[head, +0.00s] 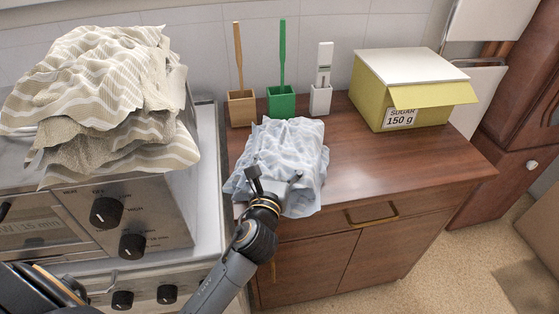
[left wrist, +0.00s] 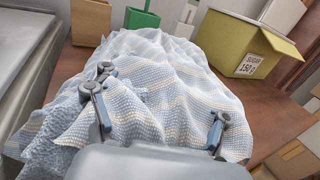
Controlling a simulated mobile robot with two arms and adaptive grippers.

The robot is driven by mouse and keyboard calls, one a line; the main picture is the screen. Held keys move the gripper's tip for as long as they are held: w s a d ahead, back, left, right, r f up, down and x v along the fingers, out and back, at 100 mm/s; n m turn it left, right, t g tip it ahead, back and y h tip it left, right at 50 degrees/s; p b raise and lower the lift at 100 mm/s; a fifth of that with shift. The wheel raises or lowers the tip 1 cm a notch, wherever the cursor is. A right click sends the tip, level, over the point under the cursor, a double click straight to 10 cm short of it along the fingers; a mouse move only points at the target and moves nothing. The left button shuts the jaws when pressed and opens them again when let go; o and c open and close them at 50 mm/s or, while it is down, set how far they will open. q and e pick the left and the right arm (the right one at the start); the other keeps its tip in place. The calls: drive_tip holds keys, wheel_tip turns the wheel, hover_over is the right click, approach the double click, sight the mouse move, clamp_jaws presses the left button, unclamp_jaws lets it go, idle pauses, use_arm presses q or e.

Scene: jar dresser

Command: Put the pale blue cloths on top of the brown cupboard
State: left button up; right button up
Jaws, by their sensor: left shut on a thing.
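The pale blue cloths (head: 290,145) lie in a crumpled heap on the left part of the brown cupboard (head: 400,175) top, draping over its front edge. I cannot tell how many layers there are. In the left wrist view the pale blue cloth (left wrist: 165,75), with pale yellow stripes, fills the middle. My left gripper (head: 274,180) is at the heap's front side, shut on the cloth. Its fingers (left wrist: 158,130) press into the fabric in the left wrist view, and folds partly hide the tips. My right gripper is not in view.
Behind the heap stand holders with a brown brush (head: 240,105), a green brush (head: 281,100) and a white one (head: 321,97). A yellow sugar box (head: 405,90) is at the back right. Beige striped cloths (head: 95,90) lie on the oven at left. The cupboard's front right is clear.

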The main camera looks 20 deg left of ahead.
use_arm(q)
drive_tip(key=shift+r, duration=0.1)
drive_tip(key=shift+f, duration=0.2)
drive_tip(key=o, duration=1.5)
drive_tip(key=shift+c, duration=0.2)
drive_tip(key=shift+r, duration=0.1)
drive_tip(key=shift+s+r, duration=0.1)
drive_tip(key=s, duration=0.3)
drive_tip(key=s+d+b, duration=0.1)
drive_tip(key=s, duration=0.3)
drive_tip(key=s+d, duration=0.1)
drive_tip(key=s, duration=0.2)
drive_tip(key=shift+s, duration=0.2)
drive_tip(key=shift+s+d+b, duration=0.15)
drive_tip(key=shift+s+b, duration=0.15)
drive_tip(key=shift+s, duration=0.3)
